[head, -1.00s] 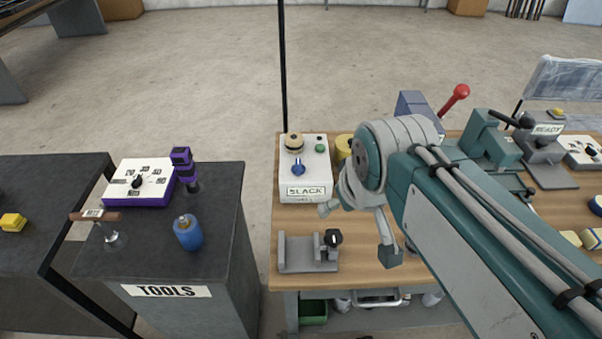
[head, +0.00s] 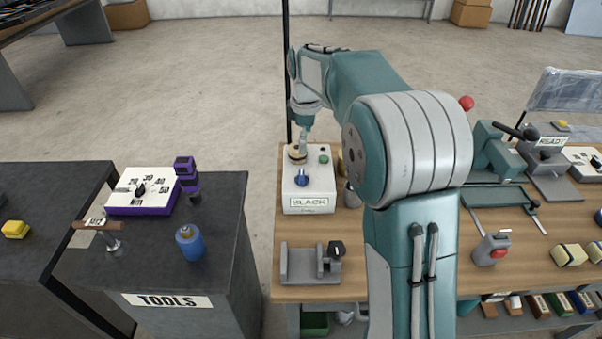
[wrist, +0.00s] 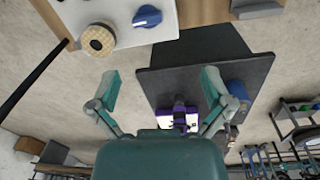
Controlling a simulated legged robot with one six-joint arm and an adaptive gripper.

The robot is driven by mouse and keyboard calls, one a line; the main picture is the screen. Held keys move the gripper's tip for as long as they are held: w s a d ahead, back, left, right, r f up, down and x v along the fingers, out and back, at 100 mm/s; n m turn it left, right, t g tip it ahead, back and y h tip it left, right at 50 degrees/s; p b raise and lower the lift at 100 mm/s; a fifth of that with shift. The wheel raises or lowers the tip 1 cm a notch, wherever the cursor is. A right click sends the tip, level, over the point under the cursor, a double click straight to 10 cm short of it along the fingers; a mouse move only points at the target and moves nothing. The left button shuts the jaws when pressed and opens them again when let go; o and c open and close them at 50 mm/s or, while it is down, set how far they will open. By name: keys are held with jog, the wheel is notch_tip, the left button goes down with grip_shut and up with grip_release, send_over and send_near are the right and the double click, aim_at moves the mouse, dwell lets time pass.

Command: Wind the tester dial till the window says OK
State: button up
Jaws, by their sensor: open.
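The tester is a white box (head: 309,193) on the near-left part of the wooden bench, and its window reads SLACK (head: 309,202). A blue knob (head: 302,178) sits on its top, with a round tan-and-black piece (head: 296,155) behind it. In the wrist view the blue knob (wrist: 147,16) and the tan round piece (wrist: 97,40) show at the top edge. My gripper (wrist: 161,88) is open and empty, with its two fingers wide apart. In the head view my gripper (head: 304,142) hangs by the tan piece; whether it touches is unclear.
A green button (head: 324,159) is on the tester. A grey bracket with a black knob (head: 312,264) stands in front of it. A tool cart (head: 215,260) is to the left across a gap. A dark upright pole (head: 286,75) rises behind the tester.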

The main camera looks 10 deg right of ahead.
jog(key=n, duration=0.2)
send_over(301, 174)
notch_tip(301, 174, down, 4)
jog(key=shift+g, duration=0.3)
notch_tip(301, 174, down, 11)
jog(key=shift+s+r, duration=0.1)
jog(key=c, duration=1)
